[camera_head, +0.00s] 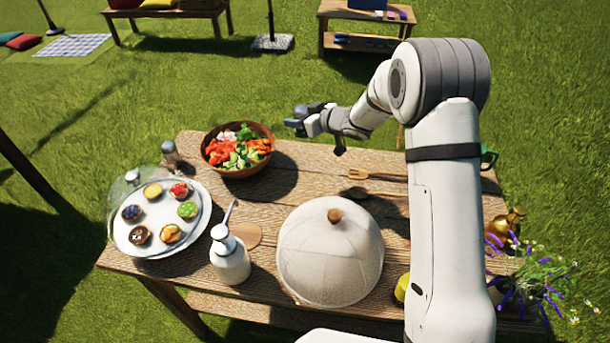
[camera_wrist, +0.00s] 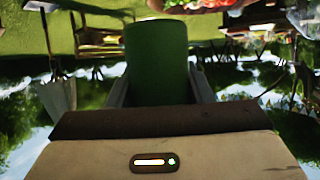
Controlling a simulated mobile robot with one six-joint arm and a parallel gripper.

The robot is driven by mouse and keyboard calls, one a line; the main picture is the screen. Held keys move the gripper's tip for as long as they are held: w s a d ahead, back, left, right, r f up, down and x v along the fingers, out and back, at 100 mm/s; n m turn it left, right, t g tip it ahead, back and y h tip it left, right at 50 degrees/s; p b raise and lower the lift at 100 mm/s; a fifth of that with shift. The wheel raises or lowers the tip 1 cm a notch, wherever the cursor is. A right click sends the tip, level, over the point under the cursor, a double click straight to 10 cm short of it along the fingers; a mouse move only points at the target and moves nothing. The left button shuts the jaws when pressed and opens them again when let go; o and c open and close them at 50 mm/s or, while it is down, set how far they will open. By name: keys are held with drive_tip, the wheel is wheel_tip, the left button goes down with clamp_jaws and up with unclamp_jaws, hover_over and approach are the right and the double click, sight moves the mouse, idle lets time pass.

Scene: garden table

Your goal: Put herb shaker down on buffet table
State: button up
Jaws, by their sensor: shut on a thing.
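My gripper (camera_head: 322,122) is out over the far edge of the wooden buffet table (camera_head: 290,195), to the right of the salad bowl. In the wrist view it is shut on a green cylinder (camera_wrist: 157,62), which I take to be the herb shaker.
The salad bowl (camera_head: 238,172) stands at the far edge. A small shaker (camera_head: 169,153) and a plate of tarts (camera_head: 150,246) are at left. A white pump bottle (camera_head: 230,260) and domed cover (camera_head: 331,251) stand in front. A wooden fork (camera_head: 375,175) and spoon (camera_head: 362,193) lie right of the bowl.

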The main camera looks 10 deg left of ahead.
drive_tip(key=shift+d+f+b, duration=0.15)
drive_tip(key=shift+f+b, duration=0.3)
drive_tip(key=shift+f, duration=0.2)
wheel_tip(320, 180, down, 17)
drive_tip(key=b, duration=0.6)
drive_tip(key=shift+w+d, duration=0.15)
drive_tip(key=shift+b, duration=0.3)
drive_tip(key=shift+f, duration=0.2)
drive_tip(key=o, duration=1.1)
drive_tip(key=shift+r, duration=0.1)
